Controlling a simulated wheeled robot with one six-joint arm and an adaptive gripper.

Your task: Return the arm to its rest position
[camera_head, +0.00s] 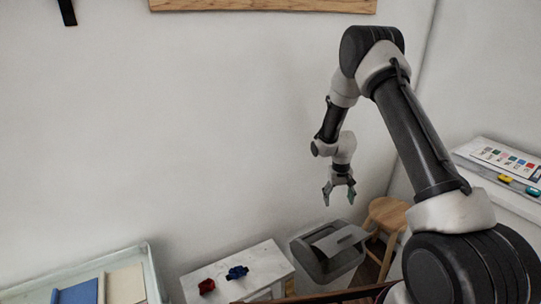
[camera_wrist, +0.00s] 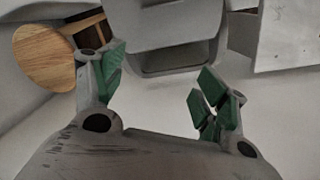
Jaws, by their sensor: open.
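My arm is raised and bent, with its end hanging down in front of the white wall in the head view. My gripper (camera_head: 340,190) points downward. In the wrist view my gripper (camera_wrist: 155,95) shows its green-padded fingers spread apart with nothing between them. It is above the area of a grey bin (camera_head: 328,250), and does not appear to touch anything. The bin also shows beyond the fingers in the wrist view (camera_wrist: 175,30).
A wooden stool (camera_head: 388,214) stands right of the bin. A white table (camera_head: 240,272) left of it holds a red piece (camera_head: 207,286) and a blue piece (camera_head: 237,272). A tray with fabrics (camera_head: 125,285) is at lower left. A white surface with a colour chart (camera_head: 505,160) is at right.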

